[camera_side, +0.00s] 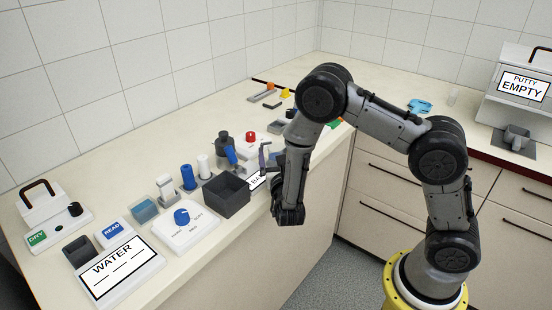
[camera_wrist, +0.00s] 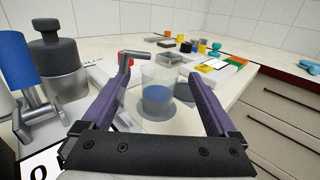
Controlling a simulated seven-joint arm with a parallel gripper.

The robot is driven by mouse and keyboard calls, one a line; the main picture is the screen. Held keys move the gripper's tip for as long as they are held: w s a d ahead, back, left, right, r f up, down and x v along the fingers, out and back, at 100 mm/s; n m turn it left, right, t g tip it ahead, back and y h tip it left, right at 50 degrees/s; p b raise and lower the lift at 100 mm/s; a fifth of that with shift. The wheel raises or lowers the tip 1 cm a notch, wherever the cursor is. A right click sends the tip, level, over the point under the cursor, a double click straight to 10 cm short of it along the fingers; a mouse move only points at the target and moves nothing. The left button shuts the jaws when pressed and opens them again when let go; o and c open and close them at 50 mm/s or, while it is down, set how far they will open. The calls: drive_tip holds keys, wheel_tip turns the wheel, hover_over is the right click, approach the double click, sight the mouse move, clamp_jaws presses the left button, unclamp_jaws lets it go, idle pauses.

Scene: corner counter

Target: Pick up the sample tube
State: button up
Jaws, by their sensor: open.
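In the wrist view my gripper (camera_wrist: 156,76) is open, with its two purple fingers spread apart. A clear round vessel with blue liquid (camera_wrist: 157,94) stands upright on a grey round base between and beyond the fingers; it may be the sample tube, but I cannot tell for sure. No finger visibly grips it. In the side view my gripper (camera_side: 267,160) is low over the counter's front edge, right of the dark open box, and my arm hides most of that spot. A tilted blue cylinder (camera_side: 230,155) stands left of it, and also shows in the wrist view (camera_wrist: 14,62).
A grey spout (camera_wrist: 136,60) rises beside the left finger. A dark-capped bottle (camera_wrist: 58,60) stands at left. The dark box (camera_side: 226,196), dial unit (camera_side: 185,229) and WATER panel (camera_side: 118,271) line the counter leftward. Small coloured items lie farther back.

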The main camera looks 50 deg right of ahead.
drive_tip(key=shift+x, duration=1.2)
clamp_jaws()
drive_tip(key=shift+r, duration=0.15)
